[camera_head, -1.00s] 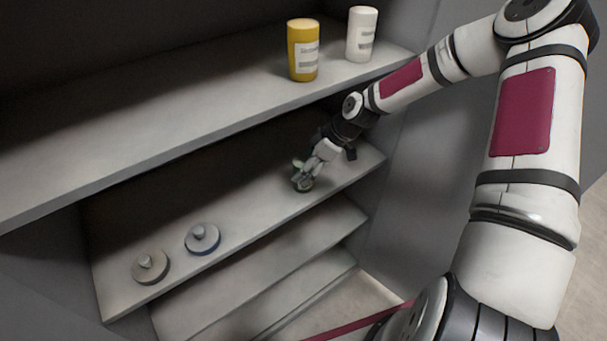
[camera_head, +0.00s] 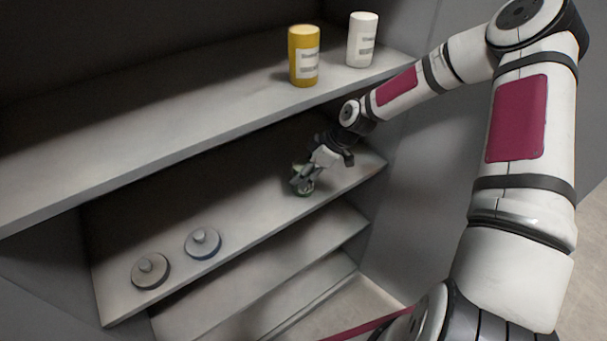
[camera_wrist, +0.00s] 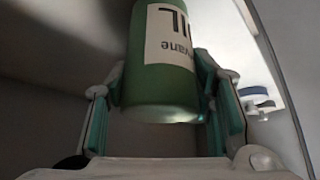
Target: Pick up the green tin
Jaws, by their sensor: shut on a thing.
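The green tin (camera_wrist: 165,90) fills the upper middle of the wrist view, with a white label showing dark letters; its top is cut off by the frame. In the head view only a small part of the tin (camera_head: 304,188) shows on the middle shelf, mostly hidden by my fingers. My gripper (camera_head: 302,178) is shut on the tin. In the wrist view my gripper (camera_wrist: 162,88) has one finger pad against each side of it. I cannot tell whether the tin touches the shelf.
The middle shelf (camera_head: 255,205) also bears two round knobbed things, one grey (camera_head: 150,271) and one blue-edged (camera_head: 202,242), at left. The upper shelf (camera_head: 200,110) overhangs, with a yellow container (camera_head: 303,58) and a white one (camera_head: 361,42). A side wall stands close on the right.

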